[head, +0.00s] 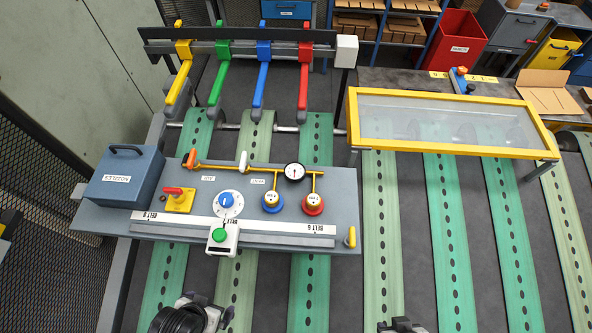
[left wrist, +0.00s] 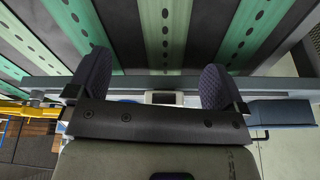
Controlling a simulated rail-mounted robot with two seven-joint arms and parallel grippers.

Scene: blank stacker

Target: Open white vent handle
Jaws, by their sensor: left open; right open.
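The white vent handle (head: 243,160) stands up from the yellow pipe (head: 225,168) at the back of the grey panel, near a small label (head: 258,182). It points roughly across the pipe. My left gripper (head: 208,312) is at the bottom edge of the head view, in front of the panel and well apart from the handle. In the left wrist view my left gripper (left wrist: 155,88) has its two dark fingers wide apart with nothing between them. My right gripper (head: 402,326) shows only partly at the bottom edge, right of the panel, away from the handle.
An orange handle (head: 192,157) is on the same pipe, left of the white one. A gauge (head: 294,172), blue dial (head: 226,201), two round knobs and a green button box (head: 221,236) crowd the panel. A blue nozzle box (head: 126,178) stands left. Perforated green belts run beneath.

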